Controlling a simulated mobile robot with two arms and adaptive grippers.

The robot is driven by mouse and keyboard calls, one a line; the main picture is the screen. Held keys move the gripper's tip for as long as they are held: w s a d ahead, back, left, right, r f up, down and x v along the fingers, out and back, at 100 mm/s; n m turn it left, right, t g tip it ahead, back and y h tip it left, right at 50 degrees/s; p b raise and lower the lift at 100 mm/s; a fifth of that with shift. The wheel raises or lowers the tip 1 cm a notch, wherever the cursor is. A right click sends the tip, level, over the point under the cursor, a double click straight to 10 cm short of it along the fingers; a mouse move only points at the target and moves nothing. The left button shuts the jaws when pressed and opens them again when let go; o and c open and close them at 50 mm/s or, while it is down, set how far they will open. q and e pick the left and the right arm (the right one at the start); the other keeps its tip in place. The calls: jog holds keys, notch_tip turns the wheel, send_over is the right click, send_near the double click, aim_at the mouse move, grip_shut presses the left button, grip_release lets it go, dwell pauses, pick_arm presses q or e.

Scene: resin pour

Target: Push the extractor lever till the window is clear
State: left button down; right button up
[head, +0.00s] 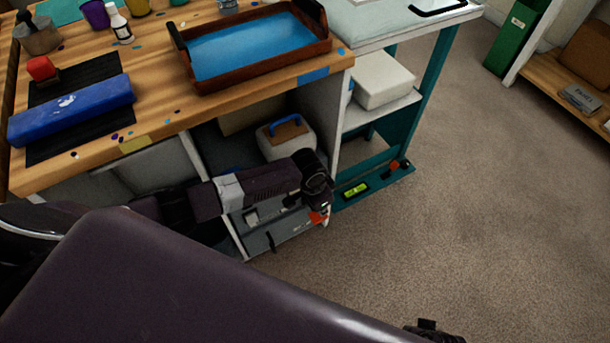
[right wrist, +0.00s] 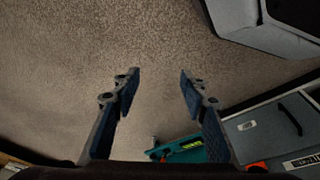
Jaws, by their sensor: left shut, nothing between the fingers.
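I cannot make out the extractor lever or its window in either view. My left gripper (head: 317,195) is in front of the bench's lower shelves, beside the teal cart; it is shut with nothing held, its fingers small and dark. My right gripper (right wrist: 157,92) is open and empty above the carpet in the right wrist view, its two fingers apart. In the head view a dark piece of my own body covers the lower left, and hides what lies behind it.
Carpet (head: 490,210) is clear at the right. Grey drawers (right wrist: 262,130) show in the wrist view.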

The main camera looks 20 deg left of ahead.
jog(key=s+f+p, duration=0.2)
jog(key=s+f, duration=0.3)
jog(key=f, duration=0.2)
jog(key=shift+s+d+f+g, duration=0.15)
jog(key=shift+d+f+g, duration=0.15)
jog(key=shift+d+f, duration=0.05)
dwell(0.4)
